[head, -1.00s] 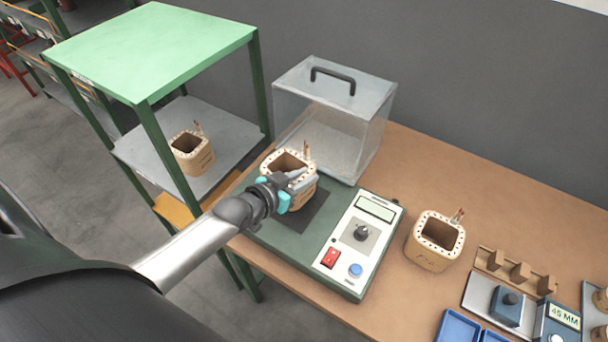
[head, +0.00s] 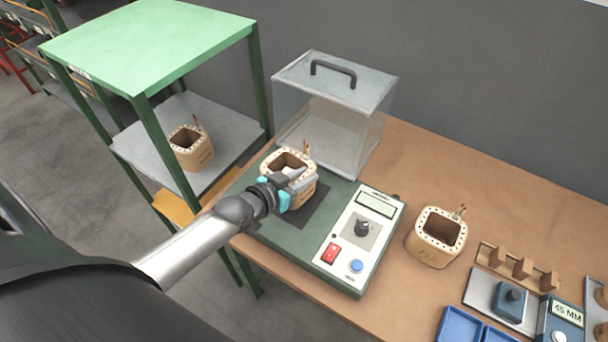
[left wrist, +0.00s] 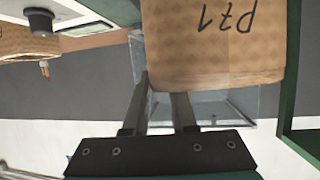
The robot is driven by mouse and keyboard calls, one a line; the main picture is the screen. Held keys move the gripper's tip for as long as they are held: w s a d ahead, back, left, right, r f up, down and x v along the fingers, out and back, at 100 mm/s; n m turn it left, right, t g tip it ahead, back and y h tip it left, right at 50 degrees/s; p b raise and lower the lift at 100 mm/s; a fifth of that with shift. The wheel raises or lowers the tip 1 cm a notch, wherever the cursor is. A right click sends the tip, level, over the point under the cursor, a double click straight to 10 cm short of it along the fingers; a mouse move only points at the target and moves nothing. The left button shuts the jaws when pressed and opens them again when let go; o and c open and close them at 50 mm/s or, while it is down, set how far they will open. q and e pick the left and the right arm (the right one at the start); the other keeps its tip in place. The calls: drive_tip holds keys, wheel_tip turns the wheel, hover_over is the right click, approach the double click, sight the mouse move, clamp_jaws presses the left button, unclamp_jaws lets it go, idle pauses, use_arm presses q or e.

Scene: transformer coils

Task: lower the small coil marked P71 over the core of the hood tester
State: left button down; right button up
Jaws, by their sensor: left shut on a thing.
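The small coil marked P71 (head: 304,195) is a tan, square-sided ring with a dotted rim and copper leads. It is over the dark pad (head: 318,210) of the green hood tester (head: 290,253). My left gripper (head: 293,181) is shut on the coil's near wall. In the left wrist view, the coil (left wrist: 215,55) shows the mark P71 upside down, above the fingers of the left gripper (left wrist: 160,95). The core is hidden, and I cannot tell whether the coil is around it or above it. My right gripper is not in view.
A clear hood (head: 352,125) with a black handle stands right behind the coil. A similar coil (head: 432,250) stands on the bench to the right, another (head: 198,155) on the shelf at left. The tester's control panel (head: 350,250) and a blue tray (head: 455,325) are nearer.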

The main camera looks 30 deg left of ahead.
use_arm(q)
drive_tip(key=shift+w+r, duration=0.1)
drive_tip(key=shift+r, duration=0.05)
drive_tip(key=shift+f, duration=0.2)
drive_tip(key=shift+f+b, duration=0.75)
drive_tip(key=shift+f, duration=0.1)
drive_tip(key=c, duration=0.6)
unclamp_jaws()
drive_tip(key=shift+c, duration=0.2)
drive_tip(key=shift+f, duration=0.1)
